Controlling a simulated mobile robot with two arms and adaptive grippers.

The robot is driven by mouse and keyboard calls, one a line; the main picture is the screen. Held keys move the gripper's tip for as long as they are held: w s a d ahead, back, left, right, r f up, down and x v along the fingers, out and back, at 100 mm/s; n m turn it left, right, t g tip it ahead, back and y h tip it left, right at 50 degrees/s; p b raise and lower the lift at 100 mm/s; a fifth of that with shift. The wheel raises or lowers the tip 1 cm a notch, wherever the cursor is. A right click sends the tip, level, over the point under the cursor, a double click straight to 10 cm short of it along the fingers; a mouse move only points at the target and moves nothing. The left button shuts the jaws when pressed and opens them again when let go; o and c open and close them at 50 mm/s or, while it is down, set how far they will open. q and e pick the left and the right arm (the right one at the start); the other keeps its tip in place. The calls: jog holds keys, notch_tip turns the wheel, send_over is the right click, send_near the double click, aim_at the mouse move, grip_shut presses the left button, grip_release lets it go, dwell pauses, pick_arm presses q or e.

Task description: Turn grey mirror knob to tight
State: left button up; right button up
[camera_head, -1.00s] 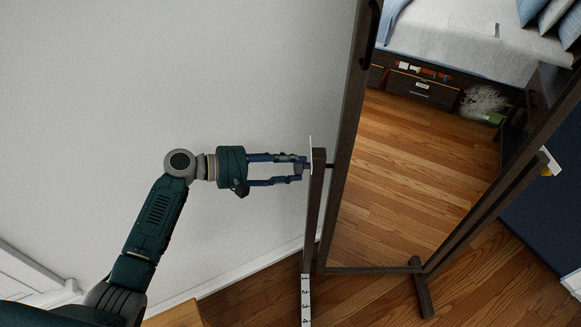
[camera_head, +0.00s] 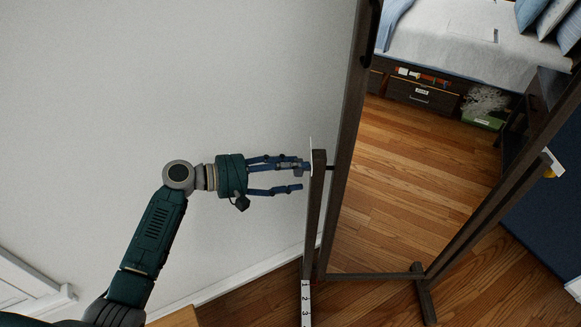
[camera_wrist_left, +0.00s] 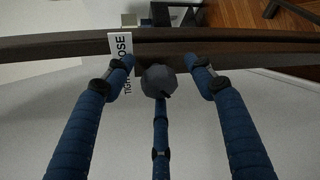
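The grey mirror knob (camera_wrist_left: 158,81) shows in the left wrist view, on the side of the mirror's dark wooden stand (camera_wrist_left: 215,52). A short dark mark on it points down and right. A white label (camera_wrist_left: 120,44) beside it shows parts of "TIGHT" and "LOOSE", partly covered by a finger. My left gripper (camera_head: 302,175) is at the stand's left post (camera_head: 315,210) in the head view. Its blue fingers are spread around the knob; the lower finger stands clear of it. Whether the other fingers touch it is unclear. My right gripper is not in view.
The tilted mirror (camera_head: 400,190) reflects or frames wooden floor and a bed (camera_head: 450,45) with drawers. A plain wall (camera_head: 150,80) lies behind my left arm. A numbered white strip (camera_head: 306,300) lies at the stand's foot. Free room lies left of the post.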

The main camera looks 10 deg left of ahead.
pick_arm(q)
jog(key=shift+r, duration=0.1)
jog(key=v, duration=1.2)
